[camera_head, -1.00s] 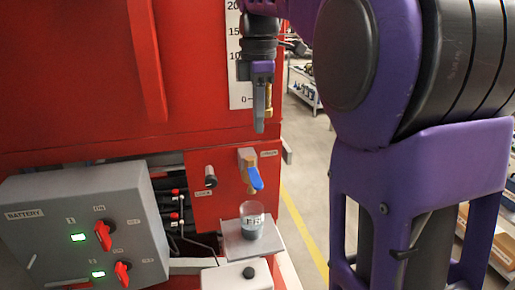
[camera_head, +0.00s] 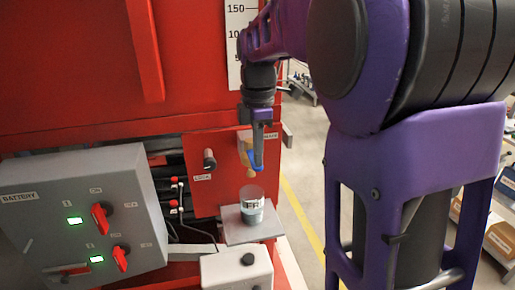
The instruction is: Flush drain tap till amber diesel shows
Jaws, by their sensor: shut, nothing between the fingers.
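The drain tap (camera_head: 246,147) is a brass valve on the red panel, with a blue lever (camera_head: 253,160) that angles down to the right. My gripper (camera_head: 258,166) points down, its fingers shut and empty, right in front of the lever and partly hiding the tap. I cannot tell whether the fingertips touch the lever. A clear beaker (camera_head: 252,206) with marks on its side stands upright on a small grey shelf (camera_head: 233,231) below the tap spout. It holds some greyish-teal liquid in its lower part; no amber colour shows.
A grey battery box (camera_head: 85,215) with red switches and green lights stands at the left. A white box with a black button (camera_head: 237,268) is below the shelf. A level scale (camera_head: 238,50) is above.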

